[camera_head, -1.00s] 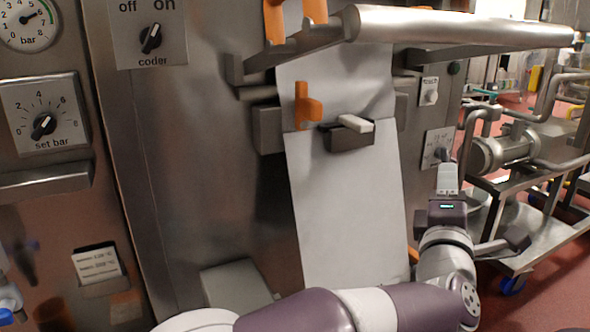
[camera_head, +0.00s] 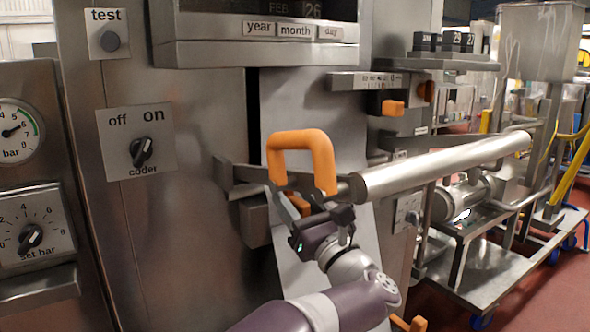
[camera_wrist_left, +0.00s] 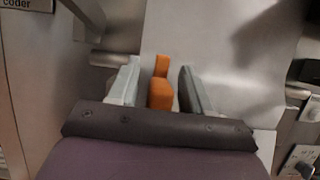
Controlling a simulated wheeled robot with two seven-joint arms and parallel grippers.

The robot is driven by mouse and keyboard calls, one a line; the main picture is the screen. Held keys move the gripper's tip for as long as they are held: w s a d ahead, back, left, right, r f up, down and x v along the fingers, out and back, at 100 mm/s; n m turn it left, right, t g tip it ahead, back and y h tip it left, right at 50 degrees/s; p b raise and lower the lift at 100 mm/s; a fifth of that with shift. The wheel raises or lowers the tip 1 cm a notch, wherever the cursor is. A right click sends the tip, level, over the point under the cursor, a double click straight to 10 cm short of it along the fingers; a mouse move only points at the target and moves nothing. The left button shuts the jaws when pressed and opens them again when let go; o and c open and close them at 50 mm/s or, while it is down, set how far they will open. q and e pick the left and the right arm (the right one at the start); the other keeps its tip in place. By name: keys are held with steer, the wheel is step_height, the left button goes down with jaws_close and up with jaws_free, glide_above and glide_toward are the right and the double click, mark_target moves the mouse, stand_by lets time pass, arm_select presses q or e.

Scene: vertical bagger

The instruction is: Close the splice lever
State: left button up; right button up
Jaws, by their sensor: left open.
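The small orange lever (camera_head: 299,204), which I take for the splice lever, sits on the machine front against the pale film sheet. In the head view it is largely hidden behind my left gripper and the larger orange handle. In the left wrist view the orange lever (camera_wrist_left: 160,92) stands between the two fingers of my left gripper (camera_wrist_left: 160,75). The fingers are open, with a gap on the lever's right side; contact on its left is unclear. In the head view my left gripper (camera_head: 318,214) is just below the large handle. My right gripper is not in view.
A large orange handle (camera_head: 301,150) and a steel roller (camera_head: 445,165) stick out close above and right of my left gripper. The coder switch (camera_head: 141,151) is on the panel at left. The film sheet (camera_head: 293,280) hangs below. A steel cart (camera_head: 500,265) stands at right.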

arm_select(q)
steer(key=shift+w+a+r, duration=0.15)
steer(key=shift+w+r, duration=0.05)
steer(key=shift+w, duration=0.05)
steer(key=shift+f, duration=0.15)
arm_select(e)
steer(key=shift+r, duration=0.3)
arm_select(q)
jaws_close()
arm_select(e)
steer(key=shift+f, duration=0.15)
